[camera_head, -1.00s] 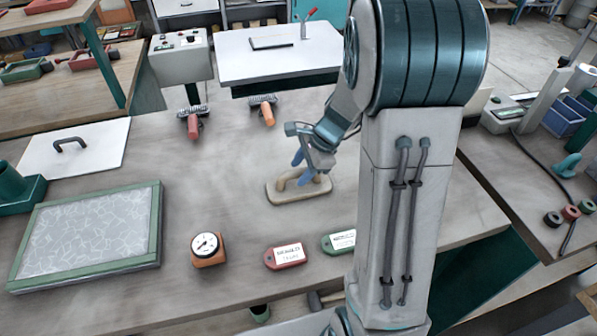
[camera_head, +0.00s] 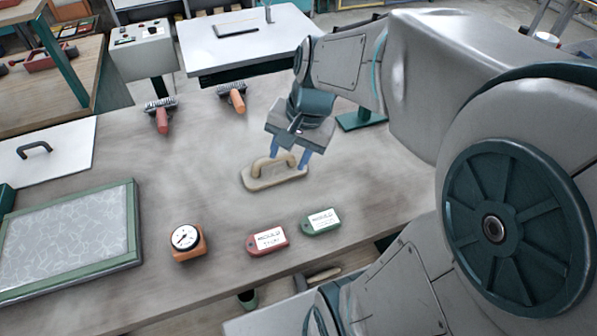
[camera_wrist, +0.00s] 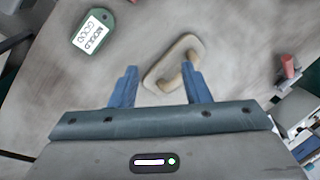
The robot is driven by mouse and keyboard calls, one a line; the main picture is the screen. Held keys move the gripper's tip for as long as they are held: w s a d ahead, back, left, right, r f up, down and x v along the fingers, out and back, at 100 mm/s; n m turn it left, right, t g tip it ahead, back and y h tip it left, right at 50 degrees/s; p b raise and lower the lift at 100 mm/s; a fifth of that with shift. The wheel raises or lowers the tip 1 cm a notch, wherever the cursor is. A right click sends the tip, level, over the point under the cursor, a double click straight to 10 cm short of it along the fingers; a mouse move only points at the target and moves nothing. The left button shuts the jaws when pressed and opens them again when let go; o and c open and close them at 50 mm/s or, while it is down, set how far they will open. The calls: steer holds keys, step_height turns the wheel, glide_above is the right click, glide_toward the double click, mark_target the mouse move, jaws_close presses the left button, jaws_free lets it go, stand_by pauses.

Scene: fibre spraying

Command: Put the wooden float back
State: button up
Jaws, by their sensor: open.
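The wooden float (camera_head: 262,180), a tan board with an arched handle, lies on the workbench near its middle. It also shows in the wrist view (camera_wrist: 160,77), where it sits between and just beyond my blue fingertips. My gripper (camera_head: 288,160) is open and empty, pointing down over the right part of the float. In the wrist view my gripper (camera_wrist: 158,76) has its two fingers well apart, the right finger close to the handle. I cannot tell whether a finger touches the float.
On the workbench (camera_head: 200,135) are a green-framed panel (camera_head: 70,240), a dial gauge (camera_head: 187,242), a red tag (camera_head: 267,240), a green tag (camera_head: 321,221), and two brushes, one red-handled (camera_head: 162,118), one orange-handled (camera_head: 234,100). A white board with a handle (camera_head: 50,160) lies left. Bench space left of the float is clear.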

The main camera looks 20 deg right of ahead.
steer(key=s+n+t+h, duration=0.1)
steer(key=s+n+h, duration=0.1)
steer(key=s+n, duration=0.5)
steer(key=shift+a+n, duration=0.3)
steer(key=shift+n, duration=0.2)
